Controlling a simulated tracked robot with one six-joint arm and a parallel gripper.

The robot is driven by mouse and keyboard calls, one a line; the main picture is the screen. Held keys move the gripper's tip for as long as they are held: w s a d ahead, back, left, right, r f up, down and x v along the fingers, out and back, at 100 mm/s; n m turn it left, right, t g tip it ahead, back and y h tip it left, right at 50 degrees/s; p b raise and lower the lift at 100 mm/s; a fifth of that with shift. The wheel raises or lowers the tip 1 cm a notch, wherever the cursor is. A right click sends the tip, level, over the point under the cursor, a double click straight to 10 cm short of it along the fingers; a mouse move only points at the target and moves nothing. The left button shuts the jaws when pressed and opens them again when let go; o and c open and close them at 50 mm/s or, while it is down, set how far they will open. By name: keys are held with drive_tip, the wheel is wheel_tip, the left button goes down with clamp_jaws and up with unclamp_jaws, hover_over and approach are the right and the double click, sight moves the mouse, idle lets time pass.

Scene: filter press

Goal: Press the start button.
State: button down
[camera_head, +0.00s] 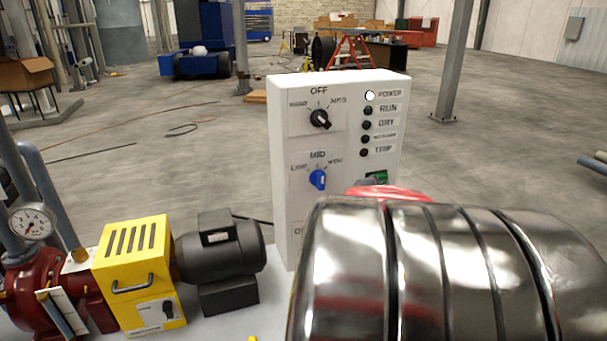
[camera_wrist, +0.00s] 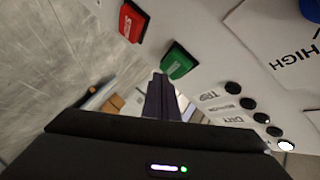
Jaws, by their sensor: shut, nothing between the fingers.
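The green button (camera_wrist: 178,62), with blurred white lettering, sits on the white control panel (camera_wrist: 215,45) in the wrist view. A red button (camera_wrist: 131,21) with white lettering is up and to its left. My gripper (camera_wrist: 159,80) is shut and empty. Its dark fingertips appear just below and left of the green button; I cannot tell whether they touch it. In the head view a small green patch (camera_head: 377,177) shows on the panel (camera_head: 278,165). My metal arm link hides the panel's lower right, and my fingertips cannot be made out there.
A yellow pump unit (camera_head: 135,270), dark motor (camera_head: 218,255) and gauge (camera_head: 31,223) stand to the left.

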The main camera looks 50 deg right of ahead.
drive_tip(key=shift+w+d, duration=0.45)
drive_tip(key=shift+w, duration=0.4)
idle(1.9)
idle(0.3)
drive_tip(key=shift+s+a, duration=0.25)
drive_tip(key=shift+s, duration=0.2)
drive_tip(key=shift+s+a, duration=0.2)
drive_tip(key=shift+s, duration=0.25)
drive_tip(key=shift+s, duration=0.1)
drive_tip(key=s, duration=0.1)
drive_tip(key=s+a, duration=0.1)
drive_tip(key=s, duration=0.1)
drive_tip(key=s+a, duration=0.1)
drive_tip(key=shift+s+a, duration=0.15)
idle(0.3)
idle(0.6)
